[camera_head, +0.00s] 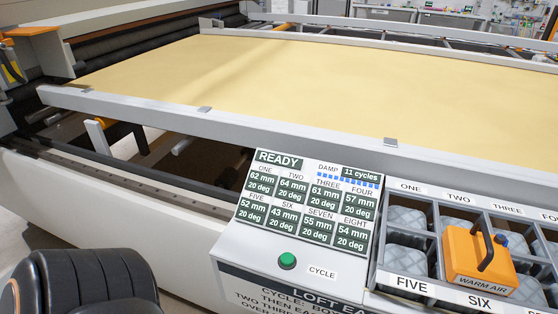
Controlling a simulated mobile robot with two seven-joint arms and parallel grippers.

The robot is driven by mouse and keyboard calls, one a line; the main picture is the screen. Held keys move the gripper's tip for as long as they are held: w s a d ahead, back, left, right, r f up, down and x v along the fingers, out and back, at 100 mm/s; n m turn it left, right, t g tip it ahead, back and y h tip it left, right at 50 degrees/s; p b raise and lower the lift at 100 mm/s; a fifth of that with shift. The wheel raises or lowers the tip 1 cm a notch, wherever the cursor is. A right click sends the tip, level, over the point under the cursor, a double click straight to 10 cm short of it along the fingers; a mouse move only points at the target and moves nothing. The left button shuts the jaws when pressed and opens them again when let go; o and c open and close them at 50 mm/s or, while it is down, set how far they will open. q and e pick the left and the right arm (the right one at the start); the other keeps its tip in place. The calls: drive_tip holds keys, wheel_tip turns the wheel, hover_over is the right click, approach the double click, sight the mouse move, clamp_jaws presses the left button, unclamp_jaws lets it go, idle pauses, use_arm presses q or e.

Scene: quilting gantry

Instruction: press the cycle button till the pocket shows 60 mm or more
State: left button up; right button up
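The green cycle button (287,261) sits on the sloped white panel beside a CYCLE label (322,272), with nothing touching it. The display (306,205) above it reads READY and DAMP 11 cycles. It shows ONE 62 mm, TWO 64, THREE 61, FOUR 57, FIVE 52, SIX 43, SEVEN 55 and EIGHT 54, each at 20 deg. An orange WARM AIR box (467,262) with a black handle sits on the pocket tray (435,232), at the compartment labelled SIX, hiding most of it. Neither gripper is in view.
Grey-blue pouches fill the visible compartments, such as the one at FIVE (404,262). A wide yellow fabric (290,75) is stretched on the gantry frame behind a grey rail (290,124). A black ridged part of my arm shows at bottom left. The space before the button looks clear.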

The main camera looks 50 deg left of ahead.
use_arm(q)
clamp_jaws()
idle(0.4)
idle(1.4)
